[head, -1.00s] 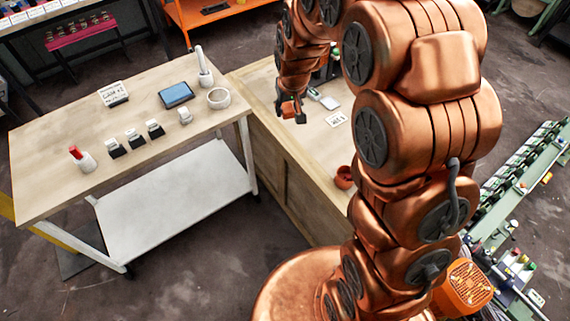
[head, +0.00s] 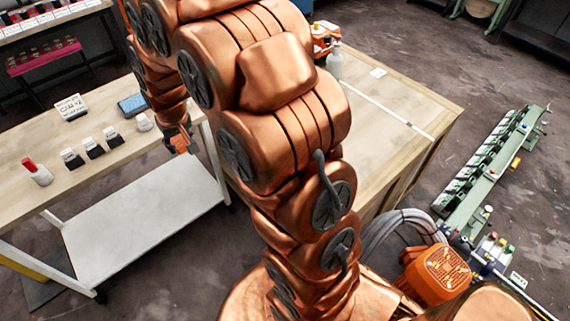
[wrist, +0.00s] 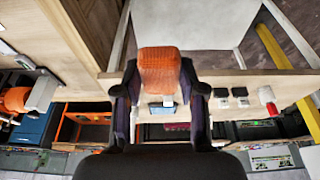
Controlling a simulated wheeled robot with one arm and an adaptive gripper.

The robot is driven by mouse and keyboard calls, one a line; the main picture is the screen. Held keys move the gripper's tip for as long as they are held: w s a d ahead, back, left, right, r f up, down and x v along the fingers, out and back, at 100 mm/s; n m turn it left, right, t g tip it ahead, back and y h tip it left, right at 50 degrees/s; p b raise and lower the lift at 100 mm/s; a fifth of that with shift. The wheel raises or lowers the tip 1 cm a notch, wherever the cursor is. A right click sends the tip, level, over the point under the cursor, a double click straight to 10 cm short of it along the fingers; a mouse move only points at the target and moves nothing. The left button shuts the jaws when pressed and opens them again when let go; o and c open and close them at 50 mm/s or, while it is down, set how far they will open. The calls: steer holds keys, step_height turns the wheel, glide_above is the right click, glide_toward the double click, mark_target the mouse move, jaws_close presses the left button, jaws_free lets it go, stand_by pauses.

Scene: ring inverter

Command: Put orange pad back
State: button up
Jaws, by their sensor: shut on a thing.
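The orange pad (wrist: 160,70) is a ribbed block held between the two dark fingers of my gripper (wrist: 160,82) in the wrist view. In the head view my gripper (head: 180,138) hangs at the right end of the light wooden table, near its front edge, with a bit of orange at its tip. It is hard to tell there whether it is over the tabletop or just off it. The pad is clear of any surface in the wrist view.
The table (head: 100,182) bears several small black-and-white blocks (head: 93,147), a red-topped white item (head: 37,172), a sign (head: 70,107) and a blue tablet (head: 132,104). A white lower shelf (head: 140,225) is bare. A wooden bench (head: 400,125) stands right of my arm.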

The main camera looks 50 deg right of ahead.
steer(key=s+d+f+m+h+b, duration=0.1)
steer(key=s+d+f+m+b, duration=0.1)
steer(key=s+d+f+b, duration=0.9)
steer(key=s+d+f+m+b, duration=0.25)
steer(key=d+f+b, duration=0.55)
steer(key=b, duration=0.6)
steer(key=w+d+f, duration=0.1)
steer(key=d, duration=0.3)
steer(key=w+d, duration=0.1)
steer(key=d, duration=0.4)
steer(key=w+d+f, duration=0.1)
steer(key=w+d, duration=0.1)
steer(key=d, duration=0.2)
steer(key=shift+d+f, duration=0.35)
steer(key=shift+d, duration=0.05)
steer(key=shift+w+d+f, duration=0.1)
steer(key=shift+d+f, duration=0.05)
steer(key=shift+d, duration=0.05)
steer(key=shift+a+f, duration=0.1)
steer(key=shift+f, duration=1.5)
steer(key=shift+f, duration=0.2)
steer(key=o, duration=1.1)
steer(key=shift+r, duration=0.1)
